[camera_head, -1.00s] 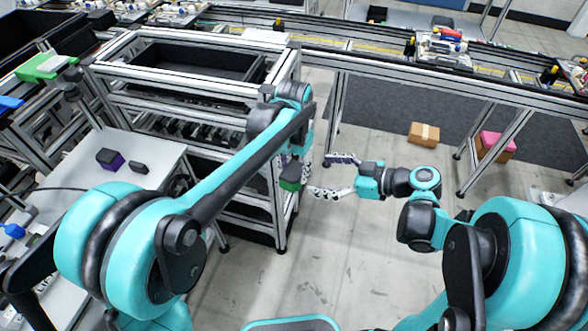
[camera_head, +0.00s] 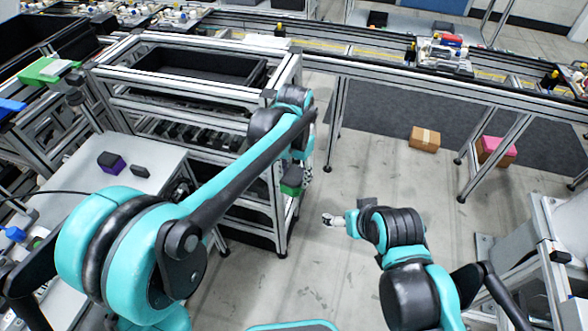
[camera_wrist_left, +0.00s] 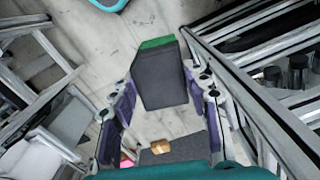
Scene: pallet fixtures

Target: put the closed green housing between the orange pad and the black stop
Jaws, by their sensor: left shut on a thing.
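The closed green housing, dark grey over green, shows in the head view (camera_head: 291,184) and fills the middle of the left wrist view (camera_wrist_left: 161,75). My left gripper (camera_wrist_left: 160,92) is shut on it, with a purple-lined finger on each side. The housing hangs over the floor, just right of the rack. My right gripper (camera_head: 330,220) is low over the floor, right of the housing and apart from it. Its finger opening is too foreshortened to read. I cannot make out the orange pad or the black stop.
A metal rack (camera_head: 190,90) stands beside the left arm. A grey table (camera_head: 150,190) at left bears a black-purple block (camera_head: 111,162) and a small black part (camera_head: 139,170). A conveyor (camera_head: 470,75) with loaded pallets runs across the back. Boxes (camera_head: 424,138) lie on the floor.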

